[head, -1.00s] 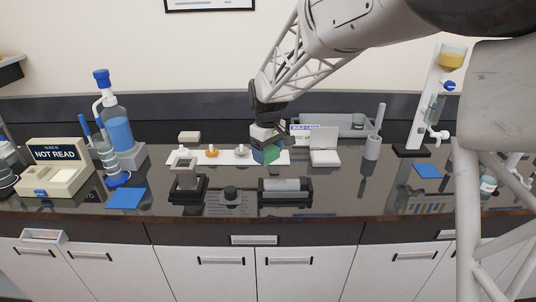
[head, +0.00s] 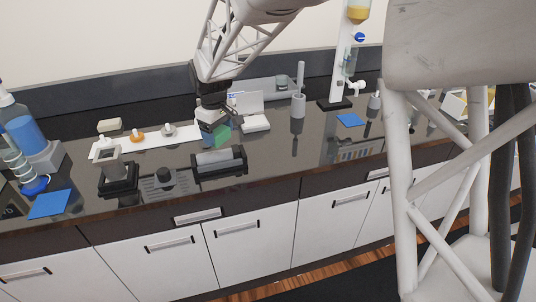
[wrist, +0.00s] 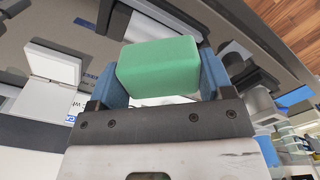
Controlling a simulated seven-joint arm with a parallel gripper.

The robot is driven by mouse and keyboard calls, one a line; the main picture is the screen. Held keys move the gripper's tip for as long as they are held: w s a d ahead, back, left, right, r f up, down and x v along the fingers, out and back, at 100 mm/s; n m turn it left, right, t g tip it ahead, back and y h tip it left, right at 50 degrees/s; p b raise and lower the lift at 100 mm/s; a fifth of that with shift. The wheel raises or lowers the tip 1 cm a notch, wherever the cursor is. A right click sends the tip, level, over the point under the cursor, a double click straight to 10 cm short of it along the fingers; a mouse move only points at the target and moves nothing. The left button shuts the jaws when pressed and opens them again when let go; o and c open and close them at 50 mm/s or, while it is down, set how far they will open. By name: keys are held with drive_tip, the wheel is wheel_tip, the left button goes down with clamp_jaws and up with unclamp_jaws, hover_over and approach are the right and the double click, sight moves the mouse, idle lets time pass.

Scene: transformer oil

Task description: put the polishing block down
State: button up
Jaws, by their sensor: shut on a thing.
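The polishing block is a green block (wrist: 158,68) held between the blue finger pads of my gripper (wrist: 165,80) in the wrist view. My gripper (head: 214,130) is shut on it. In the head view the green block (head: 222,137) shows just below the fingers, above the dark counter and just behind a black holder with a grey roller-like bar (head: 219,158). I cannot tell whether the block touches anything below it.
A white strip with small orange and grey-knobbed items (head: 137,135) lies to the left. An open white box (head: 254,121) and a grey cylinder (head: 298,104) stand to the right. A black-based stand (head: 118,178) and a slotted plate (head: 165,180) are in front. Blue mats (head: 49,204) lie flat.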

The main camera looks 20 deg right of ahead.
drive_tip(key=s+d+f+m, duration=0.1)
drive_tip(key=s+d+f, duration=0.2)
drive_tip(key=s+d, duration=0.3)
drive_tip(key=s+d+f+m, duration=0.2)
drive_tip(key=s+d+f, duration=0.1)
drive_tip(key=s+d, duration=0.4)
drive_tip(key=d, duration=0.3)
drive_tip(key=shift+f, duration=0.25)
hover_over(271, 154)
drive_tip(key=shift+f, duration=0.75)
drive_tip(key=shift+f, duration=1.75)
drive_tip(key=shift+f, duration=0.1)
